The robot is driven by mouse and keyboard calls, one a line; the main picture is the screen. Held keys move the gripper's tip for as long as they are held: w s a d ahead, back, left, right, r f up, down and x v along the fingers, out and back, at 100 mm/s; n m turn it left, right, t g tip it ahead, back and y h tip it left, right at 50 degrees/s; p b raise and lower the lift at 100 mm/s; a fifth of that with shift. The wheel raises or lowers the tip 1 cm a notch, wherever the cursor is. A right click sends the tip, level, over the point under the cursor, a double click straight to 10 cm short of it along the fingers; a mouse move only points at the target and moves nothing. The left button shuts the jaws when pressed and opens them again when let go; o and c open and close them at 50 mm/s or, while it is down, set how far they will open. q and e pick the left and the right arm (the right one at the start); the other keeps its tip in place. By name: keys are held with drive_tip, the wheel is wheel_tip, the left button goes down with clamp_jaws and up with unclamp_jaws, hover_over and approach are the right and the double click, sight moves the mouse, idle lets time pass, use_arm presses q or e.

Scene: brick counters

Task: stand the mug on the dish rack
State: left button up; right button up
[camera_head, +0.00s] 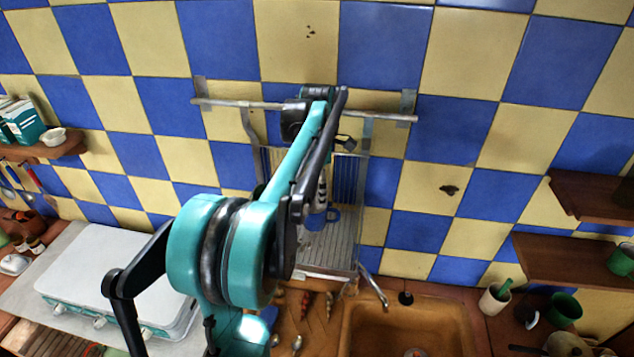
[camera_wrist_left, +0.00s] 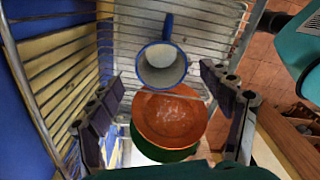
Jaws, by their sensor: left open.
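The blue-rimmed mug (camera_wrist_left: 162,65) is in the dish rack (camera_wrist_left: 205,35) in the left wrist view. Its pale inside faces the camera and its handle points to the top of the picture. In the head view a bit of blue, likely the mug (camera_head: 333,213), shows low on the dish rack (camera_head: 335,245), partly behind my arm. My left gripper (camera_wrist_left: 165,112) is open, its fingers well apart, with nothing held between them. The mug appears beyond the fingertips, apart from them. How the mug's base meets the rack is hidden. My right gripper is in neither view.
A wall rail (camera_head: 390,117) crosses above the rack. A sink (camera_head: 405,325) lies to the right, a white-topped stove (camera_head: 115,270) to the left.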

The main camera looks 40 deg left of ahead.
use_arm(q)
drive_tip(key=s+d+m+t, duration=0.2)
drive_tip(key=s+d+m, duration=0.1)
drive_tip(key=d+m, duration=0.45)
drive_tip(key=s+d+m+t, duration=0.2)
drive_tip(key=s+d+m, duration=0.1)
drive_tip(key=d+m, duration=0.5)
drive_tip(key=s+d+f+m+t, duration=0.3)
drive_tip(key=s+d+f+m, duration=0.4)
drive_tip(key=m, duration=0.5)
drive_tip(key=shift+s+d+f+m, duration=0.35)
drive_tip(key=shift+s+d, duration=0.3)
drive_tip(key=shift+d, duration=0.6)
drive_tip(key=shift+a, duration=0.1)
